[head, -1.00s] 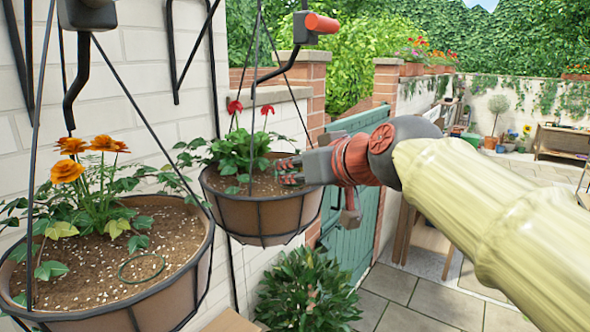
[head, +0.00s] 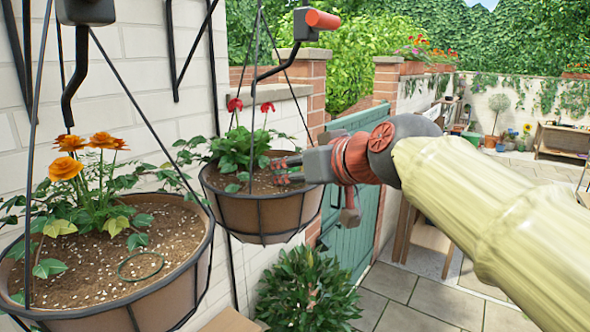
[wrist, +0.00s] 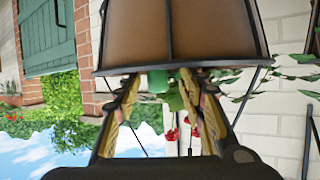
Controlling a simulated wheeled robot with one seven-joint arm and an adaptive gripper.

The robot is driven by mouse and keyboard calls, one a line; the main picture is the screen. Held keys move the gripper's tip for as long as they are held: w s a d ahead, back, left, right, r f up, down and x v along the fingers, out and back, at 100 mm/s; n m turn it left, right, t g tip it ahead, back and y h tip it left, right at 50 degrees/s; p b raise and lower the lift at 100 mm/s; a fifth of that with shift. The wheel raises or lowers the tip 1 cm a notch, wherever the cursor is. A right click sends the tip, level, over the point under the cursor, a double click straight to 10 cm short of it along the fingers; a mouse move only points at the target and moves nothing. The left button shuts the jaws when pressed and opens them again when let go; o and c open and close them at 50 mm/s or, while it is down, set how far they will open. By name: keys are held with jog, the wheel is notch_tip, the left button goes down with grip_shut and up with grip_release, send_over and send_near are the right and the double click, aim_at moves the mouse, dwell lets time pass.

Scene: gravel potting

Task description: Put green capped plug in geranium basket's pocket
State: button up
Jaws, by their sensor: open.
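The geranium basket (head: 262,217) is a brown bowl in a dark wire frame, hanging at centre, with red flowers (head: 267,107) and leaves. My gripper (head: 284,169) reaches in from the right over its near rim, with its fingers just above the soil. In the wrist view my gripper (wrist: 163,92) is open, one finger on each side of a small green piece, which looks like the cap of the green capped plug (wrist: 158,81). It shows at the basket's rim, with a gap to the fingers. The rest of the plug and the pocket are hidden.
A second hanging basket (head: 165,308) with orange flowers and a thin green ring on its soil hangs at the front left. Black hanger rods and the white wall (head: 135,75) are close by. A leafy bush (head: 305,292) stands below; paving on the right is open.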

jog(key=b+v, duration=0.2)
jog(key=v, duration=1)
jog(key=shift+f, duration=0.1)
jog(key=s+d+f+m+g+h, duration=0.1)
jog(key=s+f, duration=0.4)
jog(key=f, duration=0.8)
jog(key=s+d+f+m+g+h, duration=0.2)
jog(key=s+d+f, duration=0.4)
jog(key=f, duration=0.7)
jog(key=s+d+f+m+g+h, duration=0.1)
jog(key=s+d+f+g+h, duration=0.1)
jog(key=f, duration=1.1)
jog(key=s+d+g, duration=0.1)
jog(key=s+d, duration=0.1)
jog(key=s, duration=0.1)
jog(key=shift+s+d+m+h, duration=0.2)
jog(key=shift+s+m+h, duration=0.15)
jog(key=shift+m+h, duration=0.05)
notch_tip(320, 180, down, 18)
jog(key=b, duration=1.8)
